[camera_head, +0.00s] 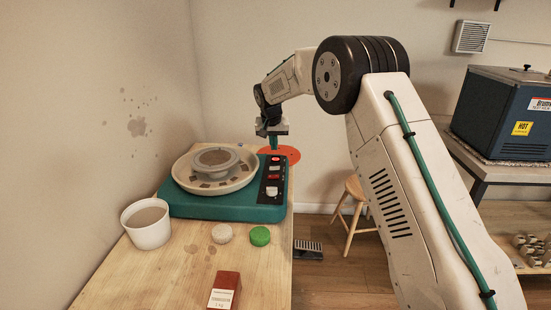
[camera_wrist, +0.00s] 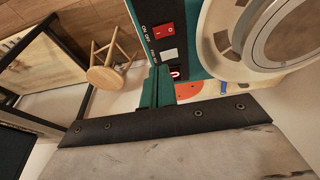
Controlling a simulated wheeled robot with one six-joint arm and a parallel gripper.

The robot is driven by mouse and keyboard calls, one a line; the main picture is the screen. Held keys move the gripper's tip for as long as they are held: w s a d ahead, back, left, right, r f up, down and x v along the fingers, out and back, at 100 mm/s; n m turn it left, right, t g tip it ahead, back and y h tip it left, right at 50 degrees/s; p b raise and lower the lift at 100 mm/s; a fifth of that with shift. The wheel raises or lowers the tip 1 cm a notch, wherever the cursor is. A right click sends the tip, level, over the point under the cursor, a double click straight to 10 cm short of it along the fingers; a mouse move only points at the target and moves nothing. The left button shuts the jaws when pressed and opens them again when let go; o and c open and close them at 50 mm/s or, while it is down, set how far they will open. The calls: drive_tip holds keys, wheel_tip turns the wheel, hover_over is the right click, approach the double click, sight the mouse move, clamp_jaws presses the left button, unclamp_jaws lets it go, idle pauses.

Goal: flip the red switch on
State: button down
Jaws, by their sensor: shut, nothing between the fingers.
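The red switch (camera_head: 273,177) sits on the black control strip of the teal pottery wheel (camera_head: 225,212). In the wrist view, a red rocker switch (camera_wrist: 163,31) with a white mark lies beside ON and OFF lettering. Its position is too small to tell surely. A white control (camera_wrist: 169,54) and another red control (camera_wrist: 175,73) sit between it and my gripper. My gripper (camera_head: 273,144) points down at the strip's far end, shut and empty. Its teal fingers also show in the wrist view (camera_wrist: 157,88), apart from the rocker; contact with the wheel is unclear.
The wheel carries a round pan (camera_head: 178,173). An orange disc (camera_head: 290,154) lies behind. A stool (camera_head: 355,188) and blue kiln (camera_head: 500,110) are right.

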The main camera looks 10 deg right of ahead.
sight(277, 175)
drive_tip(key=x, duration=0.8)
drive_tip(key=s+x, duration=0.1)
drive_tip(key=x, duration=0.3)
drive_tip(key=shift+d+f, duration=0.1)
drive_tip(key=shift+f, duration=0.5)
